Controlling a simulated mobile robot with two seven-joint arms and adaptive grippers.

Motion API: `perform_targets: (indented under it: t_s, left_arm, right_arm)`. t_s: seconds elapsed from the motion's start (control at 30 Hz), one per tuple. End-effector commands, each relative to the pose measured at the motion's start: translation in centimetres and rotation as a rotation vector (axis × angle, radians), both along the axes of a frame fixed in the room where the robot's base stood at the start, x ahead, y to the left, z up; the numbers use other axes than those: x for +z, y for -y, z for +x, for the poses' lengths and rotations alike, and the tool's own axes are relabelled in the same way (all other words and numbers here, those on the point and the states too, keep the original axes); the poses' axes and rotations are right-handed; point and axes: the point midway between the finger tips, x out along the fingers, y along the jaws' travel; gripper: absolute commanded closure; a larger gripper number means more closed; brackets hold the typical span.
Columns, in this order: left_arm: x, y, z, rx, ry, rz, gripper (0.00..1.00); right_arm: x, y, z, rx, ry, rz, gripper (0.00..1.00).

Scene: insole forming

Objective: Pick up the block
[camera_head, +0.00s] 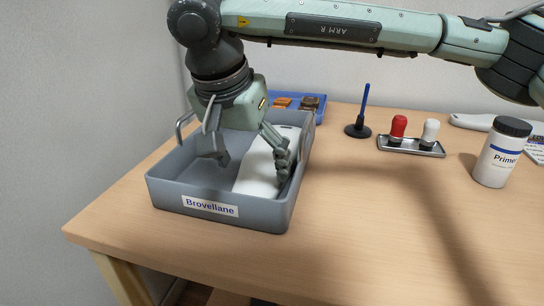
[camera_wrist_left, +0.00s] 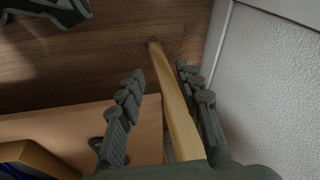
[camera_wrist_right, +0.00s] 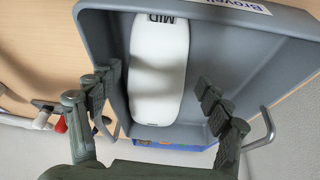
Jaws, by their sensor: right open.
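The block is a white, rounded piece (camera_head: 257,165) lying in a grey bin (camera_head: 262,217) labelled "Brovellane". In the right wrist view the block (camera_wrist_right: 158,70) carries the letters "MID". My right gripper (camera_head: 248,160) reaches down into the bin from above, open, with its fingers apart on either side of the block. In the right wrist view the right gripper (camera_wrist_right: 155,90) holds nothing, and the block lies between its fingers in the picture. My left gripper (camera_wrist_left: 160,74) shows only in the left wrist view, open, low down beside a wooden table leg (camera_wrist_left: 172,95).
A blue tray (camera_head: 318,101) with small brown pieces is behind the bin. To the right stand a blue-handled tool (camera_head: 362,110), a tray with red and white stamps (camera_head: 410,147) and a "Primer" bottle (camera_head: 500,155). The table's front middle (camera_head: 390,240) is clear.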

Motion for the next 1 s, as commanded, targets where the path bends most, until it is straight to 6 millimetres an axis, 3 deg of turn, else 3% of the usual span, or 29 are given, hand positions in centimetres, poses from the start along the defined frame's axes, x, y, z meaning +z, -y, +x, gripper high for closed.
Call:
perform_targets:
  t_s: [0.23,0.47,0.9,1.0]
  left_arm:
    - [-1.4,0.0,0.4,0.0,0.004,-0.007,0.65]
    - [-1.5,0.1,0.4,-0.001,0.004,-0.009,0.65]
    - [-1.4,0.1,0.4,-0.001,0.004,-0.009,0.65]
    - [-1.4,0.1,0.4,-0.001,0.004,-0.009,0.65]
  right_arm:
    - [-3.2,0.7,1.2,0.0,-0.002,0.0,0.22]
    - [-3.5,0.7,1.3,0.0,0.0,0.0,0.22]
    - [-3.5,0.7,1.3,0.0,0.0,0.0,0.75]
    - [-3.3,0.7,1.4,-0.001,0.002,0.0,0.75]
